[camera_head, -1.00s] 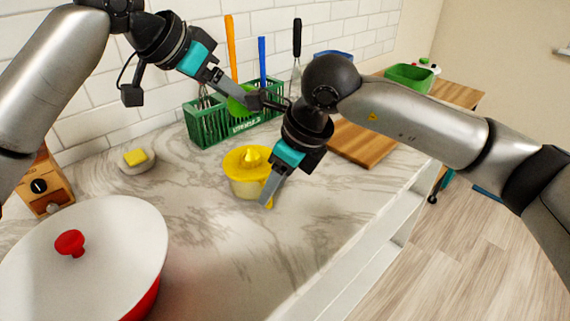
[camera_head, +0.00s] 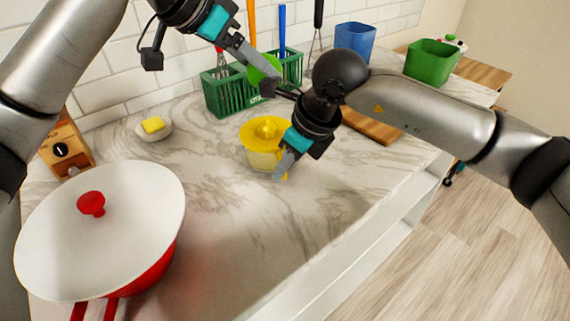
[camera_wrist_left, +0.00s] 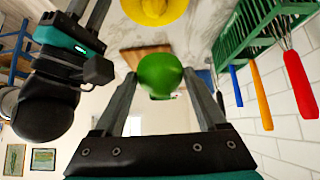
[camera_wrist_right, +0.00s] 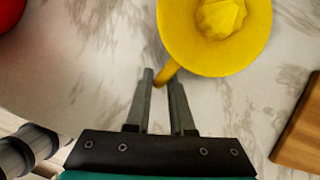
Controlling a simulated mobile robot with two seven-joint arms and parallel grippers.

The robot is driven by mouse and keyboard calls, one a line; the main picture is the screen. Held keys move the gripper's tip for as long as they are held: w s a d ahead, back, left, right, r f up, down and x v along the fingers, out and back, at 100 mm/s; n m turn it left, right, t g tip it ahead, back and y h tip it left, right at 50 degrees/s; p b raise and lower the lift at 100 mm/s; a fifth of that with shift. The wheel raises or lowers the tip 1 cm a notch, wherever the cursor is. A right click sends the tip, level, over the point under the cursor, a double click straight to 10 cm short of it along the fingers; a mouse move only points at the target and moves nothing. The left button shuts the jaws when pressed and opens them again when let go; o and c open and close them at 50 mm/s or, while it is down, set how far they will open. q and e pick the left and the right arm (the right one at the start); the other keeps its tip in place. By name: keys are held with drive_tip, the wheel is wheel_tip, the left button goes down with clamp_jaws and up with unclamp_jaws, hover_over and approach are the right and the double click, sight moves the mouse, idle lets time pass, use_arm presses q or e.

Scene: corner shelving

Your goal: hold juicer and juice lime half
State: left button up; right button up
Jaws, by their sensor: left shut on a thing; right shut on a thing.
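The yellow juicer (camera_head: 264,148) stands on the marble counter, its ridged cone upward. The right wrist view shows its yellow bowl and cone (camera_wrist_right: 217,22) from above. My right gripper (camera_head: 283,172) is shut on the juicer's yellow handle (camera_wrist_right: 166,74). My left gripper (camera_head: 268,80) is raised above and behind the juicer, shut on the green lime half (camera_head: 262,68). In the left wrist view the lime half (camera_wrist_left: 160,75) sits between the two fingers, its rounded side facing the camera, and the juicer (camera_wrist_left: 155,8) lies beyond it.
A green utensil basket (camera_head: 228,92) stands behind, near the lime. A white-lidded red pot (camera_head: 130,225) is at the front left. A cutting board (camera_head: 372,127) lies at right. Counter between pot and juicer is clear.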

clamp_jaws()
idle(1.0)
drive_tip(key=o, duration=0.5)
unclamp_jaws()
clamp_jaws()
idle(0.3)
idle(0.9)
